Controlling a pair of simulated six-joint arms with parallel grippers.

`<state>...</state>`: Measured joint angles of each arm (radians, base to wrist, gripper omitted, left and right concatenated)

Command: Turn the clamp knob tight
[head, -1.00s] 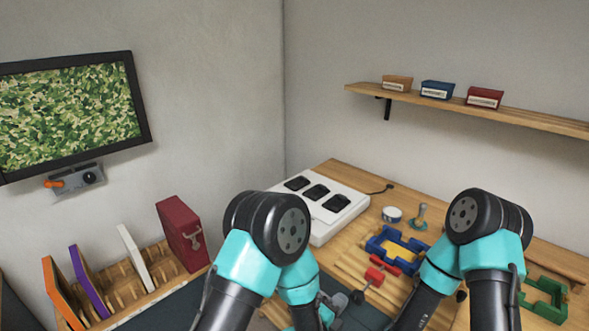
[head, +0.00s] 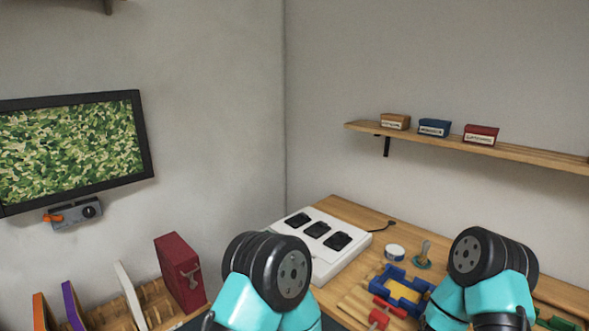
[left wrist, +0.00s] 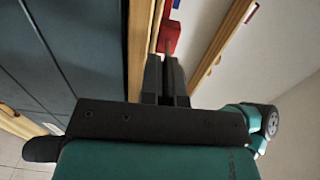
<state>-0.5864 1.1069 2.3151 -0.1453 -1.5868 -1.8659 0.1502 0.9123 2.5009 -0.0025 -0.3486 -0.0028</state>
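A red clamp block (head: 379,318) sits at the bottom edge of the head view, in front of a blue holder (head: 390,274) with a yellow middle. Its knob is below the picture. In the left wrist view a red block (left wrist: 172,35), likely the same clamp, lies just beyond the fingertips of my left gripper (left wrist: 164,60), with a thin rod running from it toward them. The two dark fingers stand close together. Whether they hold the knob or stand a little apart is not clear. My right gripper is out of sight below the head view.
A white box (head: 335,252) with three black pads stands behind the clamp. A small tin (head: 394,252) and a stamp-like tool (head: 424,258) stand right of it. A red binder (head: 180,274) and a wooden rack are on the left. A shelf (head: 520,153) hangs above.

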